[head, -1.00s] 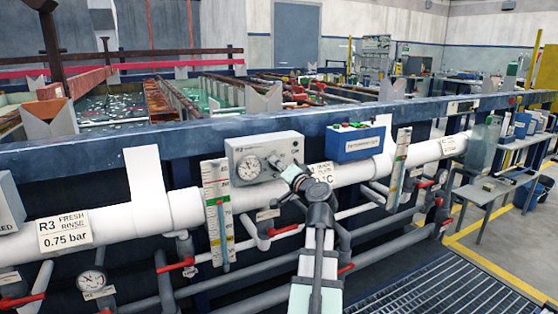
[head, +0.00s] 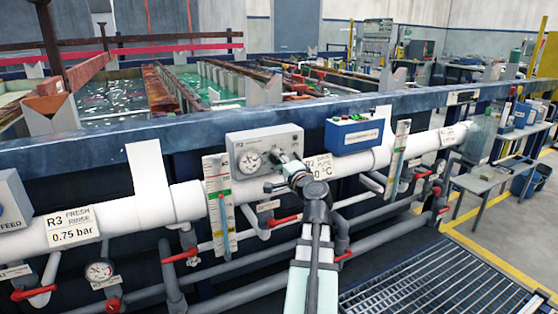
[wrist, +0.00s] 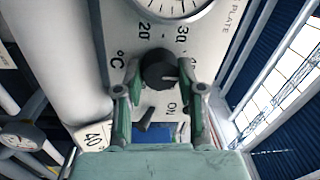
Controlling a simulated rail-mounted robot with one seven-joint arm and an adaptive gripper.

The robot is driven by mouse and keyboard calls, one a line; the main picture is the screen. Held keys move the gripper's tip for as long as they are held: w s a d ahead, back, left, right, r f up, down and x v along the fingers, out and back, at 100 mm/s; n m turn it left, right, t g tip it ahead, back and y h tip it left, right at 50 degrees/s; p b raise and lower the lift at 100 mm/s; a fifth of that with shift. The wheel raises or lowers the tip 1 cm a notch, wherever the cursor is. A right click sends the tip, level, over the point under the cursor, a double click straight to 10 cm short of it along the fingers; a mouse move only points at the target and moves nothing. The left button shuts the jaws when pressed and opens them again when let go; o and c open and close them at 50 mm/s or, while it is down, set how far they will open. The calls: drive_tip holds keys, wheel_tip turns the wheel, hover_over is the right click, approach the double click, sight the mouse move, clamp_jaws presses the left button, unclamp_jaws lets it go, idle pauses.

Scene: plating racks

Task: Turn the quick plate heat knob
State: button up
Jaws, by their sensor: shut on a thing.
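A grey control box (head: 246,144) with a round dial gauge is mounted on the tank's front rail in the head view. Its dark round knob (wrist: 160,70) shows in the wrist view, just below the gauge, with printed numbers 20 and 30 around it and a pale pointer mark at its right. My gripper (wrist: 160,77) is shut on the knob, one green-padded finger on each side. In the head view my gripper (head: 284,167) meets the box's lower right face and hides the knob there. A small switch lever (wrist: 147,119) sits below the knob near "ON".
A white pipe (head: 110,221) with labels runs below the box. A blue box (head: 353,134) with buttons stands to the right on the rail. A tall white scale (head: 218,195) hangs at the left. Red-handled valves (head: 181,254) and grey pipes lie lower.

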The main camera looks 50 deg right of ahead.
drive_tip(key=o, duration=1.2)
drive_tip(key=shift+w, duration=0.1)
drive_tip(key=shift+c, duration=0.2)
drive_tip(key=v, duration=0.7)
drive_tip(key=shift+s, duration=0.25)
drive_tip(key=shift+a+f, duration=0.1)
